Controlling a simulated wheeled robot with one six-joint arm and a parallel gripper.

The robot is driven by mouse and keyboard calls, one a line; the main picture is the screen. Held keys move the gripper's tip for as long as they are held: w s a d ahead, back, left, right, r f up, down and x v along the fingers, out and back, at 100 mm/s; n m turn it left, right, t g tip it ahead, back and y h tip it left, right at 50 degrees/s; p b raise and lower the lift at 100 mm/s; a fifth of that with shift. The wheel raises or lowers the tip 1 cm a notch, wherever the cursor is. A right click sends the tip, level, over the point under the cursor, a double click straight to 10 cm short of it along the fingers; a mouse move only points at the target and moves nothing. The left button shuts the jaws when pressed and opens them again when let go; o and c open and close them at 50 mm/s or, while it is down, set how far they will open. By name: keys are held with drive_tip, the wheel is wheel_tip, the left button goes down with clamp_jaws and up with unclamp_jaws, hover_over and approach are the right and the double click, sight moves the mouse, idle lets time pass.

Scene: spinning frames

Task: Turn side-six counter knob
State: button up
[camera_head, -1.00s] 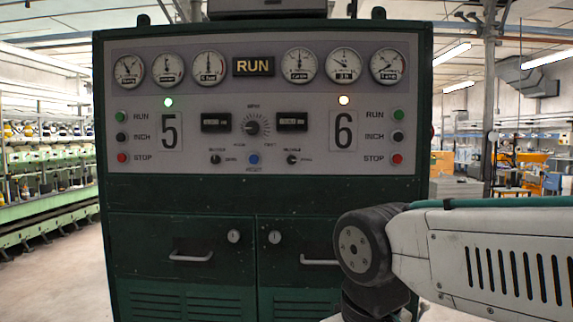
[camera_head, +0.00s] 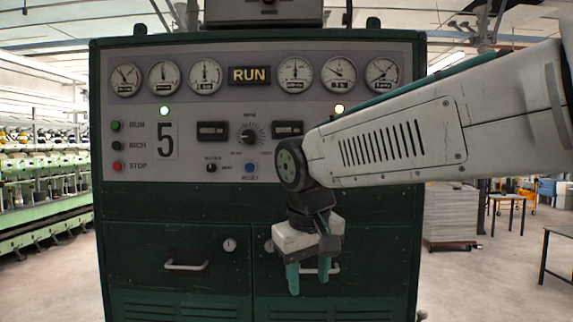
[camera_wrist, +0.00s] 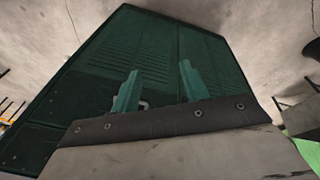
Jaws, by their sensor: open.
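The matching side-five knob (camera_head: 211,168) shows at lower left of the central dial (camera_head: 249,134). My gripper (camera_head: 309,282) is open and empty, pointing down in front of the lower doors, below the panel. In the wrist view its two teal fingers (camera_wrist: 160,72) are apart with nothing between them.
The lower doors have bar handles, one at left (camera_head: 186,266) and one partly behind my gripper. Gauges (camera_head: 295,76) line the panel top. Green spinning machines (camera_head: 40,200) stand at left. A grey stack (camera_head: 450,212) and tables stand at right.

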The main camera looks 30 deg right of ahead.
drive_tip(key=w+d+r+m+t+h, duration=0.2)
drive_tip(key=w+d+r+t, duration=0.1)
drive_tip(key=w+r, duration=0.75)
drive_tip(key=w+d+r+m+t+h, duration=0.2)
drive_tip(key=w+d+r+m, duration=0.1)
drive_tip(key=w+r, duration=0.8)
drive_tip(key=shift+n, duration=0.3)
drive_tip(key=x, duration=0.6)
drive_tip(key=shift+s+d+r, duration=0.1)
drive_tip(key=shift+s+d, duration=0.2)
drive_tip(key=shift+d, duration=0.05)
clamp_jaws()
